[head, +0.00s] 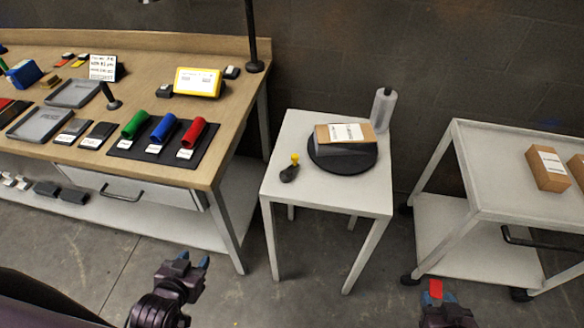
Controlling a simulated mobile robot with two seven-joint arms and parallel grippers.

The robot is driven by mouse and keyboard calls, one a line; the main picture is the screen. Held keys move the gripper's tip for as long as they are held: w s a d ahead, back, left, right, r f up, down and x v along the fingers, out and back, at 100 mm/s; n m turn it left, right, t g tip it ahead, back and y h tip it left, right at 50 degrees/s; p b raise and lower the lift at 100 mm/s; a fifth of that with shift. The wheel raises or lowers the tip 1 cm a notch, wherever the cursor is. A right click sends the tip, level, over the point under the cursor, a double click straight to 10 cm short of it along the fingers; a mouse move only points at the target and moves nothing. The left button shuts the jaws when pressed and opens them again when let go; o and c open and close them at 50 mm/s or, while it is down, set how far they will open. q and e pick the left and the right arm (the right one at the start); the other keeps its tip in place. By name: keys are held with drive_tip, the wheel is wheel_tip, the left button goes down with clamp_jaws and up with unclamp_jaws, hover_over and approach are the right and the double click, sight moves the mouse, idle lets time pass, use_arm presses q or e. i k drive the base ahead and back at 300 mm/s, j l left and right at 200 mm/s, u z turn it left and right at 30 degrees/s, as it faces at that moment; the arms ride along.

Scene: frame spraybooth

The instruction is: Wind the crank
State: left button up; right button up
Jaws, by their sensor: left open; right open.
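A small crank (289,172) with a dark body and an upright yellow knob sits on the white side table (285,200), near its left edge. Beside it on the same table is a round black turntable (345,168) with a cardboard box (345,132) on top. Whether the crank and turntable are linked is not visible. My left gripper (193,263) is open and empty, low in front of the workbench and left of the side table.
A clear bottle-like roll (382,110) stands at the side table's back right corner. A wooden workbench (50,150) with trays and coloured rolls is at left. A grey cart (490,190) with boxes is at right. The side table's front is clear.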

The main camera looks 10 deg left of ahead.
sight(286, 176)
drive_tip(key=k+z, duration=0.15)
drive_tip(key=z, duration=0.3)
drive_tip(key=k+z, duration=0.15)
drive_tip(key=z, duration=0.25)
drive_tip(key=j+z, duration=0.2)
drive_tip(key=k+j+z, duration=0.2)
drive_tip(key=j, duration=0.15)
drive_tip(key=k+j, duration=0.1)
drive_tip(key=j, duration=0.3)
drive_tip(key=k+j, duration=0.1)
drive_tip(key=j, duration=0.3)
drive_tip(key=k+j, duration=0.1)
drive_tip(key=j, duration=0.35)
drive_tip(key=k+j, duration=0.1)
drive_tip(key=j, duration=0.3)
